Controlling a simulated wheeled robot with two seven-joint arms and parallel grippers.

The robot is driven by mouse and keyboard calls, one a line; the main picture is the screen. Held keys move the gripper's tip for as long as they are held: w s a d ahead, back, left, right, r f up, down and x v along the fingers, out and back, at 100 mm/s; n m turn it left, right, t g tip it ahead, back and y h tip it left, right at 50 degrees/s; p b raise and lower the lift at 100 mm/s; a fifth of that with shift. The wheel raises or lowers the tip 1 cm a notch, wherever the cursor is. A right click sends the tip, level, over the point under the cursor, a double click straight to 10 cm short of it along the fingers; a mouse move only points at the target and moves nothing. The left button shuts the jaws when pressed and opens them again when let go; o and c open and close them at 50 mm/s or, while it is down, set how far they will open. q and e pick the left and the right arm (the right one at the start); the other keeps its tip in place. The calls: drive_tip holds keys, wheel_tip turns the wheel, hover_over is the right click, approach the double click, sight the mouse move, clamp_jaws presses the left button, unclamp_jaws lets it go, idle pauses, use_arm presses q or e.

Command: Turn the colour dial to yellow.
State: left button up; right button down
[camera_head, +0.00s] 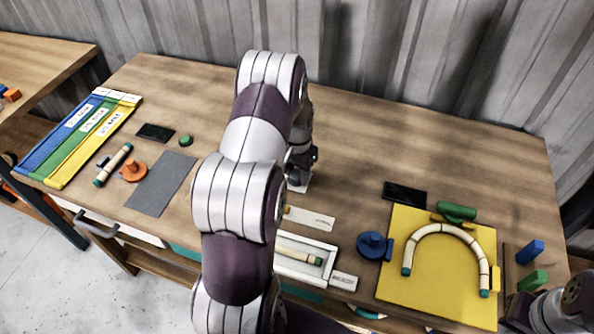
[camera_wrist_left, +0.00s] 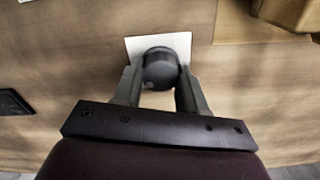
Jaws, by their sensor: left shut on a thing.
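The colour dial is a dark round knob (camera_wrist_left: 160,65) on a white square plate (camera_wrist_left: 183,42) in the left wrist view. My left gripper (camera_wrist_left: 159,84) is shut on the knob, with one finger on each side of it. In the head view my left arm hides most of the dial, and only a bit of its white plate (camera_head: 299,185) shows below my left gripper (camera_head: 300,168). No colour marking on the dial can be read. My right gripper (camera_head: 522,310) is partly in view at the lower right, and its jaws cannot be made out.
A yellow board (camera_head: 440,290) with a bent rattan arch lies at the right, beside a blue knob (camera_head: 374,245). A white tray (camera_head: 325,250) holds a rattan stick at the front. Blue, green and yellow strips (camera_head: 75,150) lie at the left. The table's back right is clear.

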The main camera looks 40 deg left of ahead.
sight(297, 173)
use_arm(q)
drive_tip(key=o, duration=1.1)
drive_tip(key=shift+c, duration=0.2)
drive_tip(key=shift+r, duration=0.1)
wheel_tip(297, 173, up, 12)
drive_tip(key=b, duration=0.1)
drive_tip(key=shift+r, duration=0.25)
